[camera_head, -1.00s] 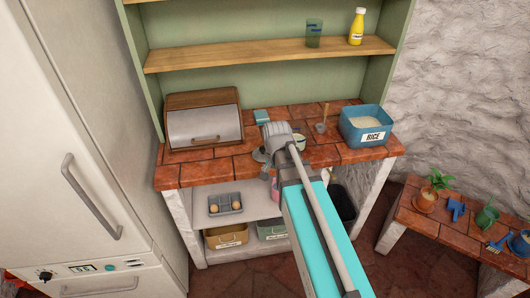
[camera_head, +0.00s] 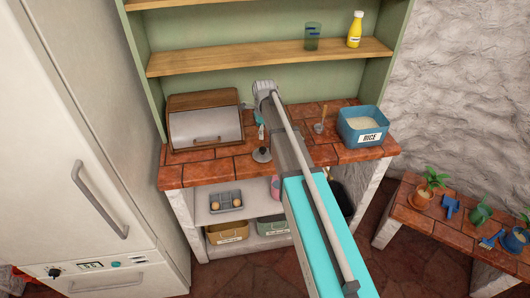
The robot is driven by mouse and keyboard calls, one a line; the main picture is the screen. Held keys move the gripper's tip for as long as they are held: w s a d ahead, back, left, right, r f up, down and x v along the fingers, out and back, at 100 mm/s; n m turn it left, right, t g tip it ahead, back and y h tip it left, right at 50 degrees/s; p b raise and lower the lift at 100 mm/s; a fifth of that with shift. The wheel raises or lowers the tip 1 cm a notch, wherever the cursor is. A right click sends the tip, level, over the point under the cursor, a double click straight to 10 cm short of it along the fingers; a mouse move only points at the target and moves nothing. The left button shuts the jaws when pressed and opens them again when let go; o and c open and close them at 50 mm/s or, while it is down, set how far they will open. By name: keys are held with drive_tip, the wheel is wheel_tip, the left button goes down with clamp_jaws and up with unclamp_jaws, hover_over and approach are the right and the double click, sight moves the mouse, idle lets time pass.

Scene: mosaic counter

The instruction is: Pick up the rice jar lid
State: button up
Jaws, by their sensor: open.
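The open blue rice jar (camera_head: 362,128), labelled RICE and filled with white rice, stands at the right end of the tiled counter. It has no lid on it. My gripper (camera_head: 247,105) is small in view, at the end of my arm over the back of the counter, right of the bread box. It is open, with nothing visible between its fingers. My arm hides part of the counter's middle.
A bread box (camera_head: 205,128) stands at the counter's left. A shelf (camera_head: 270,56) with a glass and a yellow bottle is above. A fridge is at left.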

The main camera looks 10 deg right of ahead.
sight(263, 149)
drive_tip(key=w+m, duration=0.1)
drive_tip(key=w+r+m, duration=0.1)
drive_tip(key=w+m, duration=0.1)
drive_tip(key=shift+f, duration=0.2)
idle(0.3)
wheel_tip(263, 149, down, 8)
drive_tip(key=b, duration=0.8)
drive_tip(key=shift+f, duration=0.2)
idle(0.4)
drive_tip(key=shift+f+b, duration=2.6)
drive_tip(key=shift+b, duration=0.05)
clamp_jaws()
